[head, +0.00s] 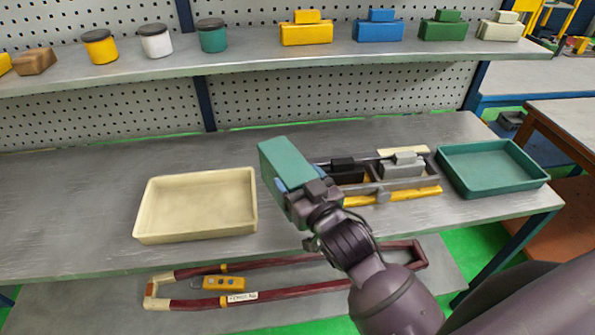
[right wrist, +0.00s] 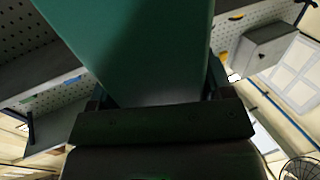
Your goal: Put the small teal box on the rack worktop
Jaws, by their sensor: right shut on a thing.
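The small teal box (head: 284,160) is held in my right gripper (head: 292,186), tilted, above the grey rack worktop (head: 100,185). The box also fills the upper middle of the right wrist view (right wrist: 140,45), between the fingers. In the head view the box is over the stretch between the cream tray and the tool holder; I cannot tell its exact height, but it appears clear of the surface. My left gripper is not in the head view.
A cream tray (head: 195,232) is left of the box. A grey and yellow tool holder (head: 395,193) and a teal tray (head: 490,188) are to the right. An upper shelf (head: 260,60) carries jars and coloured boxes. The worktop's left side is bare.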

